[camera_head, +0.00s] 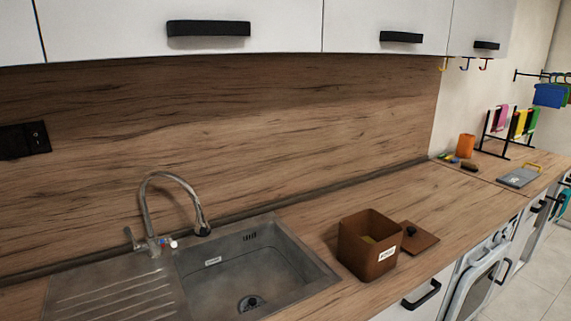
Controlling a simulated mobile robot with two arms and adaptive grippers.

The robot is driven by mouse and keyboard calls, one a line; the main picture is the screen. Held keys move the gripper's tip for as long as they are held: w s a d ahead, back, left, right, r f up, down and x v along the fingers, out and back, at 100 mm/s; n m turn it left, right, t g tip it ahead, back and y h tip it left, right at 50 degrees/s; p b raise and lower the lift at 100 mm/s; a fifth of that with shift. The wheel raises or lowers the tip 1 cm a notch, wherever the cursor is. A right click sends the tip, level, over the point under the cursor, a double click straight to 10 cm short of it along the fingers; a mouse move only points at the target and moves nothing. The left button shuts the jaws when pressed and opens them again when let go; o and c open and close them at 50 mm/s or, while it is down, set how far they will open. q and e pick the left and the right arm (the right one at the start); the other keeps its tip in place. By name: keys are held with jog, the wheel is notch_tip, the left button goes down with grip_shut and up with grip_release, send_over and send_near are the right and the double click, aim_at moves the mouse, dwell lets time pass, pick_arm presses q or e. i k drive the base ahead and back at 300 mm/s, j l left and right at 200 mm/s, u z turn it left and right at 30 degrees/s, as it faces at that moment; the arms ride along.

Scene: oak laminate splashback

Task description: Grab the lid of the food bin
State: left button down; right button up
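The food bin (361,258) is a brown, open-topped square box with a small white label on its front. It stands on the wooden counter just right of the sink, and something yellowish shows inside. Its lid (423,241) is a flat brown square with a dark round knob (411,231). The lid lies on the counter right behind the bin's right side, partly hidden by the bin. Neither of my grippers shows in the head view.
A metal sink (315,262) with a curved faucet (147,205) is left of the bin. White cabinets with black handles (208,28) hang above. Counter (480,210) right of the lid is clear, up to an orange cup (466,146), a grey board (519,177) and a cloth rack (507,134).

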aim_at(416, 240)
jog(key=i+l, duration=0.2)
jog(key=i+l+u, duration=0.1)
jog(key=l, duration=0.35)
jog(key=i+l, duration=0.3)
